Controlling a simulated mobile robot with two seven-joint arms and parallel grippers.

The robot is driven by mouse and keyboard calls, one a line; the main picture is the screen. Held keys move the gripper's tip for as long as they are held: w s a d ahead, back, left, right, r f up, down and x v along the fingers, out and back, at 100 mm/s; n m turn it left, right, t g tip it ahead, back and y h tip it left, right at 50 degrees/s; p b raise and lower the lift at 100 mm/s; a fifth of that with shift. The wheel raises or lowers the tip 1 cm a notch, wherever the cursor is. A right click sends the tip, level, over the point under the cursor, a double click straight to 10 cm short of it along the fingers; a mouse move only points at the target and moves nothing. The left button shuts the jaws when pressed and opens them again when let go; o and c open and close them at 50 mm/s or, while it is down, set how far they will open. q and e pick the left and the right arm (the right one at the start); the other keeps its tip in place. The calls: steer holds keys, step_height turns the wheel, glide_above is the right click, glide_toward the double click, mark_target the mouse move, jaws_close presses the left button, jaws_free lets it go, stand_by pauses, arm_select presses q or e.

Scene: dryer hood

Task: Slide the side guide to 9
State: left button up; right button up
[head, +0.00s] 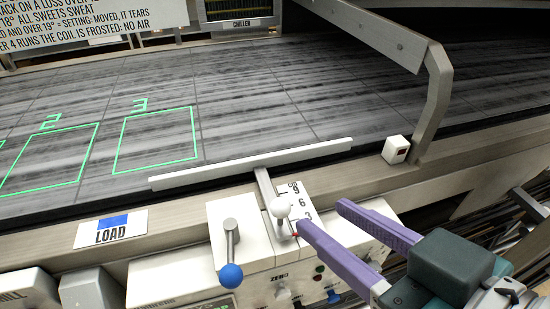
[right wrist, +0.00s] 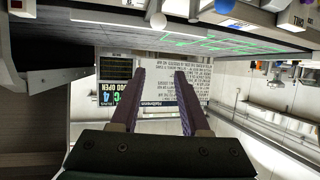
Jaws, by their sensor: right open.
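The side guide (head: 255,164) is a long pale bar lying along the near edge of the dark belt. Its arm runs down to a white ball knob (head: 281,207) beside a white scale plate (head: 302,191) marked 9, 6 and 3, with 9 nearest the belt. A small red mark shows by the knob's stem, near the 3 end; the exact reading is unclear. My right gripper (head: 322,215), with purple fingers, is open and empty just right of the knob and scale. In the right wrist view the gripper (right wrist: 159,74) shows nothing between its fingers. My left gripper is out of view.
A lever with a blue ball (head: 231,275) stands left of the scale. A LOAD label (head: 111,229) is on the front rail. A metal hood post (head: 433,100) and a small white box (head: 396,150) stand to the right. Green outlined squares mark the belt.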

mark_target(280, 215)
step_height(280, 215, down, 13)
steer(key=w+t+y+b, duration=0.1)
steer(key=t+b, duration=0.3)
steer(key=b, duration=0.9)
arm_select(q)
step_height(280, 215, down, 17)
steer(key=shift+b, duration=0.35)
arm_select(e)
steer(key=x, duration=0.7)
steer(key=r+x, duration=0.1)
steer(key=x, duration=0.2)
steer(key=shift+w+a, duration=0.1)
steer(key=shift+a, duration=0.15)
steer(key=c, duration=0.7)
jaws_close()
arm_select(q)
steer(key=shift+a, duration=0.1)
arm_select(e)
steer(key=shift+r+t, duration=0.15)
steer(key=shift+t, duration=0.15)
